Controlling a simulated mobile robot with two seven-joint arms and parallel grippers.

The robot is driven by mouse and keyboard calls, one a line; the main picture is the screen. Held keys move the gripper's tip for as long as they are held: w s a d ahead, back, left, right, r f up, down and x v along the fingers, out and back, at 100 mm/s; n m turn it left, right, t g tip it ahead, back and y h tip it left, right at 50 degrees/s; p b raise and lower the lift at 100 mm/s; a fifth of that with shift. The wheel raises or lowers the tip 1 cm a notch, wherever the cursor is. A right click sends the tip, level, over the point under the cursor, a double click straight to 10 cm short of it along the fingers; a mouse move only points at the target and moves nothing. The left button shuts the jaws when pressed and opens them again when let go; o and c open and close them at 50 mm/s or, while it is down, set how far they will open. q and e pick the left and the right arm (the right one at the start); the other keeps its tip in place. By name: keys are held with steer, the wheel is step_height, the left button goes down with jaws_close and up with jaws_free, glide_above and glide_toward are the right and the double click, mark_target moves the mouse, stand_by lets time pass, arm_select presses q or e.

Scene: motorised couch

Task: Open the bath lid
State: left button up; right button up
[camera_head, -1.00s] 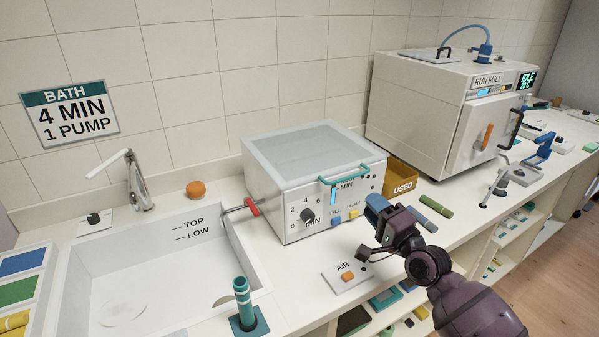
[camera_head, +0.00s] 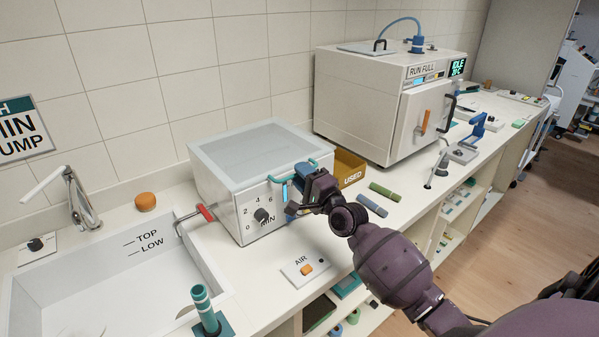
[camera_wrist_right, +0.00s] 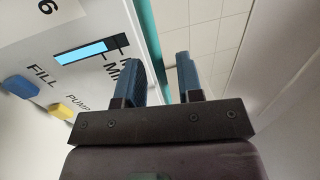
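The bath (camera_head: 235,208) is a white box on the counter with a dial and display on its front. Its lid (camera_head: 255,146) is a flat grey panel in a pale frame and lies shut. A teal handle (camera_head: 276,179) runs along the lid's front edge, partly hidden by my right gripper. My right gripper (camera_head: 302,180) is at the handle in front of the bath. In the right wrist view its two blue fingers (camera_wrist_right: 160,78) stand apart, with the teal handle (camera_wrist_right: 154,45) showing in the gap; I cannot tell whether they touch it. My left gripper is out of view.
A sink (camera_head: 95,270) with a red-handled lever (camera_head: 205,212) lies left of the bath. A yellow USED bin (camera_head: 349,168) and a white RUN FULL machine (camera_head: 380,105) stand to the right. An AIR button plate (camera_head: 304,270) lies in front.

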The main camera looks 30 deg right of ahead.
steer(key=shift+w+r, duration=0.1)
steer(key=shift+w, duration=0.5)
jaws_close()
